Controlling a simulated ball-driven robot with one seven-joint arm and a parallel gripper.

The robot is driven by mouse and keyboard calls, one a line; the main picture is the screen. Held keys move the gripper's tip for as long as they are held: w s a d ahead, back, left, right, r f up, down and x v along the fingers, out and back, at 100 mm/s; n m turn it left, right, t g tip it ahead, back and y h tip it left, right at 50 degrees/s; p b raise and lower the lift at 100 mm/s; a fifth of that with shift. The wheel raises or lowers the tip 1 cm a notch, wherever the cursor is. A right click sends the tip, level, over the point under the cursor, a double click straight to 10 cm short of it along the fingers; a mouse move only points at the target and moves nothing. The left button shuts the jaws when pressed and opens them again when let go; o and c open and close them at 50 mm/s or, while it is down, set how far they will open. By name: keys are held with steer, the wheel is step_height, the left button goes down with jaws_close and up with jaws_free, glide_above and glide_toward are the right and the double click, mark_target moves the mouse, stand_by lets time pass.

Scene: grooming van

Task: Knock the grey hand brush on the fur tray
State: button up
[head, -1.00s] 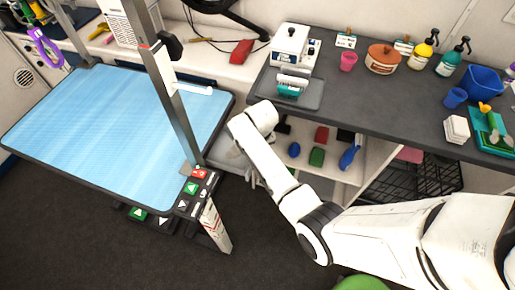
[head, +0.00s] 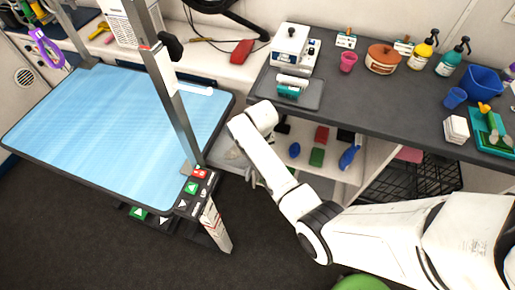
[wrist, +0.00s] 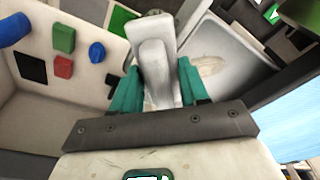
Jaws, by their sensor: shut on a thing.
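In the wrist view my gripper (wrist: 158,78) has teal fingers shut on the pale grey hand brush (wrist: 155,62). The brush points away from the camera, and its far end is partly hidden. The fur tray (wrist: 196,38) is a whitish, shallow tray to the right of the brush, with a brownish fur patch inside. In that view the brush overlaps or borders the tray's left edge; I cannot tell whether they touch. In the head view my arm hides the gripper and brush, and a pale bit of the tray (head: 234,154) shows left of the arm.
A blue grooming table (head: 110,125) with a metal post (head: 170,90) stands at the left. The dark counter (head: 400,105) at the right holds bottles and tubs. A shelf below it carries red, green and blue items, including a green block (wrist: 64,40).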

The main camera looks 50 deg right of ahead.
steer(key=shift+r+p, duration=2.7)
steer(key=shift+r, duration=0.25)
